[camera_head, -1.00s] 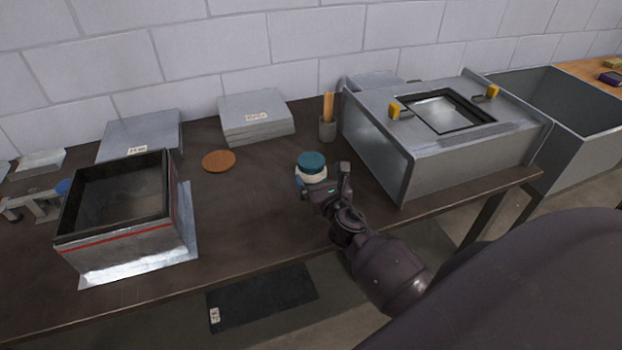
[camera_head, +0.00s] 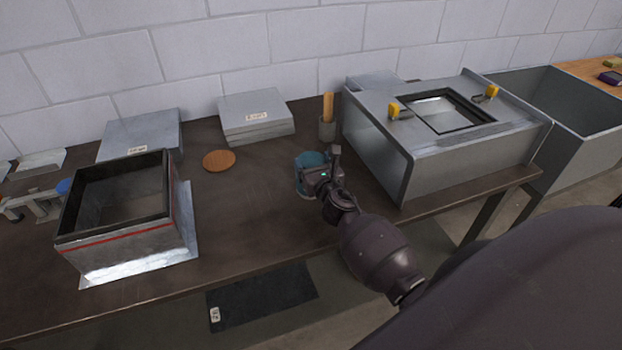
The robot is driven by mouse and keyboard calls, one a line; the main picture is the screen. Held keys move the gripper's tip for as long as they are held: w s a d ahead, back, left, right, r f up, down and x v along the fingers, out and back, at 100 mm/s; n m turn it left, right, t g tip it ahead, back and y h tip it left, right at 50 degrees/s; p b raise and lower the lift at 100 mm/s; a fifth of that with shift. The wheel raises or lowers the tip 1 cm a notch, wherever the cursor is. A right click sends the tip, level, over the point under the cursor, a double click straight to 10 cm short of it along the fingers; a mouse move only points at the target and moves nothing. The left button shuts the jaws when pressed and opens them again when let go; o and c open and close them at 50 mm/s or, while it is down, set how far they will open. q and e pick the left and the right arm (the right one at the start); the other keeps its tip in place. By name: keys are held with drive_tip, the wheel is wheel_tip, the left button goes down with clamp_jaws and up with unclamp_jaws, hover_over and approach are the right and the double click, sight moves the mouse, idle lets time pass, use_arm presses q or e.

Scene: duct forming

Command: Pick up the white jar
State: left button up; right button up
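The white jar with its teal lid (camera_head: 312,158) is near the middle of the brown table. My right gripper (camera_head: 318,168) is at the jar, coming from the front right, with one finger on the jar's right side and part of the hand across its front. Most of the white body is hidden behind the gripper. I cannot tell whether the fingers press on the jar or stand apart from it, nor whether the jar touches the table. My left gripper is not in view.
A grey holder with a wooden-handled tool (camera_head: 327,128) stands just behind the jar. A large metal box with yellow handles (camera_head: 400,160) is to the right. A brown disc (camera_head: 219,160) and an open metal frame (camera_head: 125,240) are left. The table between is clear.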

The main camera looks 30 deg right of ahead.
drive_tip(key=c, duration=1.2)
drive_tip(key=shift+r, duration=0.1)
